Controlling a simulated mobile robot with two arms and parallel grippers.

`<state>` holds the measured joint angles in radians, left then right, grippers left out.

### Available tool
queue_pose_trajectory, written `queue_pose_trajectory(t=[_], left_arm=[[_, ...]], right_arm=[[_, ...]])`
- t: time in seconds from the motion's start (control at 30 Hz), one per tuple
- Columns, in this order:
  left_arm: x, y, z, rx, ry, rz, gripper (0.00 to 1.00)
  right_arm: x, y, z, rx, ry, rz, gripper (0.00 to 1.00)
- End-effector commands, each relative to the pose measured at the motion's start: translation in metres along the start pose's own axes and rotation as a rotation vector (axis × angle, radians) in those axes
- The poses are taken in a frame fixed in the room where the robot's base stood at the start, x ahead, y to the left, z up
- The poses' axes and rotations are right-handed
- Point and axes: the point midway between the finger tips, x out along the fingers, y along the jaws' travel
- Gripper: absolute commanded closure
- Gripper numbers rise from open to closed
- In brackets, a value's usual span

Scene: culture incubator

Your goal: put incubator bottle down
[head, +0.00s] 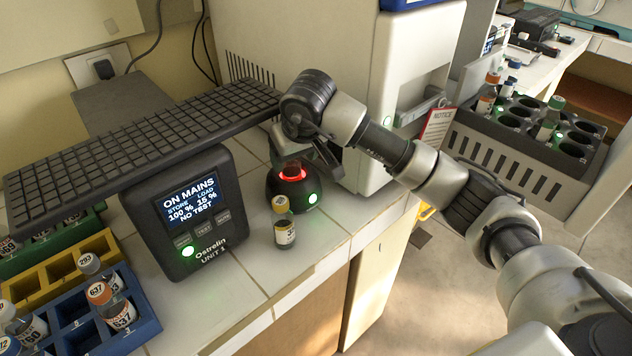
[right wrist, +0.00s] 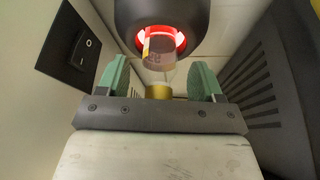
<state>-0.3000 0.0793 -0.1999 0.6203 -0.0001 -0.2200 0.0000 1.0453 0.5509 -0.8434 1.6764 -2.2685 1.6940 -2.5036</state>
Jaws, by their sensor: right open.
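A small bottle with a gold cap (right wrist: 158,91) and a pale label shows in the right wrist view, its body overlapping the glowing red ring of a round black device (right wrist: 125,12). In the head view my right gripper (head: 318,158) is just above the black device (head: 295,196). Another bottle (head: 284,224), orange-capped and labelled, stands upright on the counter before the device. My left gripper is not in view.
A black power unit (head: 190,225) with a lit screen stands left of the device, below a grey grid shelf (head: 140,140). Racks of bottles, one blue (head: 143,318), are at lower left. A large white machine (head: 330,60) stands behind. Counter (head: 310,255) is free near the front edge.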

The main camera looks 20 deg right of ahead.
Motion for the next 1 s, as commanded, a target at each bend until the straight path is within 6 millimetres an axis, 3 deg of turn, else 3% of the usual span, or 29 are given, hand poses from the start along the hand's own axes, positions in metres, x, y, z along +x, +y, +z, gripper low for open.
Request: queue_pose_trajectory(t=[0.5,0.7,1.0], left_arm=[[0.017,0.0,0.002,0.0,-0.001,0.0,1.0],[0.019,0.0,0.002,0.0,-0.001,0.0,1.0],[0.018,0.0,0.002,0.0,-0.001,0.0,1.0]], right_arm=[[-0.033,0.0,0.092,-0.002,-0.005,0.001,0.33],[-0.04,0.0,0.107,-0.002,-0.007,0.001,0.33],[-0.042,-0.001,0.11,-0.001,-0.007,0.0,0.33]])
